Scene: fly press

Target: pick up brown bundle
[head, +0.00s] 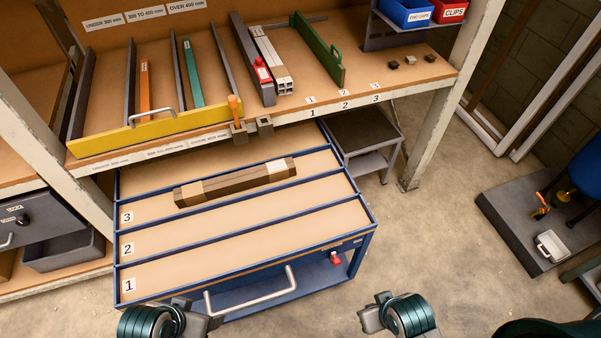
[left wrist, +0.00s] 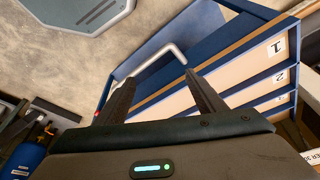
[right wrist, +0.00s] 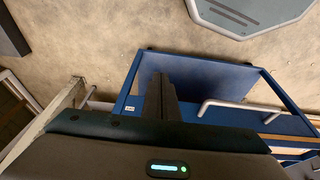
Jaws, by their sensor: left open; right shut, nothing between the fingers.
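The brown bundle (head: 236,182) is a long set of dark brown bars with lighter bands around it. It lies in lane 3 of the blue trolley (head: 240,240), tilted slightly up to the right. My left gripper (head: 195,318) is at the bottom of the head view, in front of the trolley's near edge and well short of the bundle. In the left wrist view its fingers (left wrist: 160,95) are apart with nothing between them. My right gripper (head: 372,312) is right of the trolley's front corner. In the right wrist view its fingers (right wrist: 160,97) are together and empty.
Lanes 1 and 2 are empty. Behind it stands a workbench with a yellow stop (head: 150,135), a green stop (head: 318,50) and pale bars (head: 270,60). Bare floor lies right of the trolley.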

